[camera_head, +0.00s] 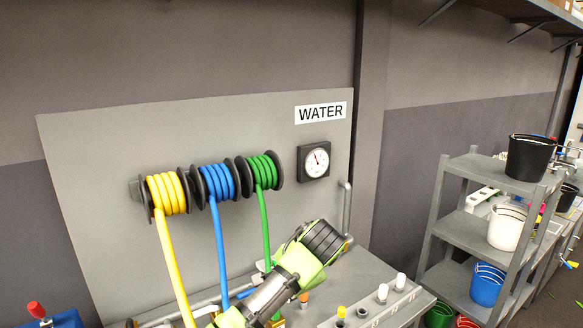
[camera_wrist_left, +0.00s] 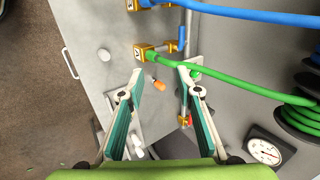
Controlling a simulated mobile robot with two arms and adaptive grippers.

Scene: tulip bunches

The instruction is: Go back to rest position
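My left gripper (camera_wrist_left: 159,73) is open in the left wrist view, its two teal-lined fingers spread apart with nothing held between them. It hangs over the grey bench (camera_wrist_left: 85,22). The green hose (camera_wrist_left: 215,80) ends at a yellow fitting (camera_wrist_left: 145,54) just beyond the fingertips. An orange-capped piece (camera_wrist_left: 159,85) shows in the gap between the fingers, apart from them. In the head view a green and black arm of mine reaches over the bench, but its fingers cannot be made out. My right gripper is in neither view.
Yellow (camera_head: 167,194), blue (camera_head: 216,182) and green (camera_head: 262,171) hose reels hang on the grey wall panel (camera_head: 90,150), beside a gauge (camera_head: 315,162). White caps (camera_head: 400,282) stand at the bench's right. A shelf (camera_head: 470,230) with buckets stands further right.

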